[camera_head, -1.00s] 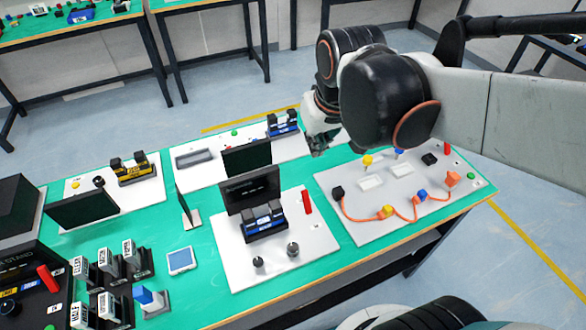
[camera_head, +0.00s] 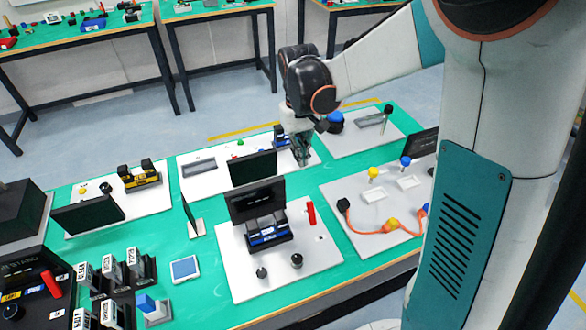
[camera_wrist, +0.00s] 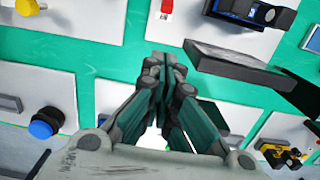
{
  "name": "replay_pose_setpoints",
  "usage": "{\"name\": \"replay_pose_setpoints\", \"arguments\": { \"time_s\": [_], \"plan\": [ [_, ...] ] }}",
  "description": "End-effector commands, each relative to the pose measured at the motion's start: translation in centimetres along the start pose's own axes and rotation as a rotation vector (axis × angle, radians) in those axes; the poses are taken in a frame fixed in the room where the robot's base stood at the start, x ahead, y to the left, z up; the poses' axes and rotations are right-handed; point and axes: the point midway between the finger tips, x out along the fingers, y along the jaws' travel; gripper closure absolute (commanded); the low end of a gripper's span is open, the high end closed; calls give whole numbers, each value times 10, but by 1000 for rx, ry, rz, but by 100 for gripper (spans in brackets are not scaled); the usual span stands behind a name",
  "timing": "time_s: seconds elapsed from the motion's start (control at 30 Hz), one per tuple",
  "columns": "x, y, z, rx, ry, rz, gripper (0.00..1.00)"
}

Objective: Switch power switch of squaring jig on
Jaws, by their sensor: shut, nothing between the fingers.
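My gripper (camera_head: 302,160) is shut and empty, hanging at the right end of the back middle board (camera_head: 222,180). In the wrist view its closed fingers (camera_wrist: 161,62) point away from the camera. This board carries a blue-black device (camera_head: 282,135), a green button (camera_head: 240,142) and a dark screen (camera_head: 252,168). My gripper partly covers the board's right end. No label I can read names the squaring jig, so I cannot tell which station it is. A red upright part (camera_head: 311,213), possibly a switch, stands on the front middle board (camera_head: 240,275). No power switch is clear near my fingers.
A second dark screen (camera_head: 257,200) stands on the front board. A board with an orange cable (camera_head: 368,231) lies right. A blue button (camera_head: 336,120) is behind my gripper; it also shows in the wrist view (camera_wrist: 44,125). The dark screen (camera_wrist: 235,66) is near my fingers.

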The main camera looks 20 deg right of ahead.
Motion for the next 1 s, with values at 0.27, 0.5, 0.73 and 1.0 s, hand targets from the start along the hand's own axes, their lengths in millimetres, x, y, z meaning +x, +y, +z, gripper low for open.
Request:
{"name": "replay_pose_setpoints", "arguments": {
  "time_s": [0.27, 0.5, 0.73, 1.0],
  "plan": [
    [37, -1, -21, -12, -91, -4, 100],
    [48, -2, -25, -16, -118, -5, 100],
    [49, -2, -25, -16, -120, -5, 100],
    [57, -2, -24, -15, -119, -5, 100]
  ]
}}
